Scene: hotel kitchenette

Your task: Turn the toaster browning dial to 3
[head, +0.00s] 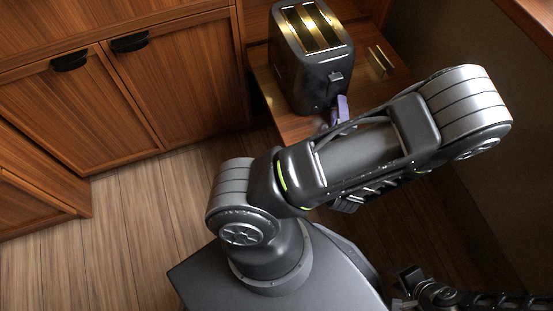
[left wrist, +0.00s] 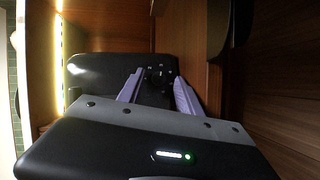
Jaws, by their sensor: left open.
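The black toaster (head: 294,72) with two gold-lit slots stands on a wooden surface. Its lever (head: 335,76) shows on the end facing me. In the left wrist view the dark toaster body (left wrist: 97,70) has a round black browning dial (left wrist: 157,77) with small pale marks around it. My left gripper (head: 342,108) is at the toaster's lever end, low down. Its purple fingers (left wrist: 159,80) are open, one each side of the dial in that view. Whether they touch it, and the dial's exact setting, I cannot tell. A dark part of my right arm, perhaps its gripper (head: 412,282), shows at lower right.
Wooden cabinets with dark handles (head: 70,60) stand at the left. A wall (head: 445,45) closes the right side beyond my arm. A small metallic item (head: 380,60) is right of the toaster. Open floor (head: 130,230) lies at lower left.

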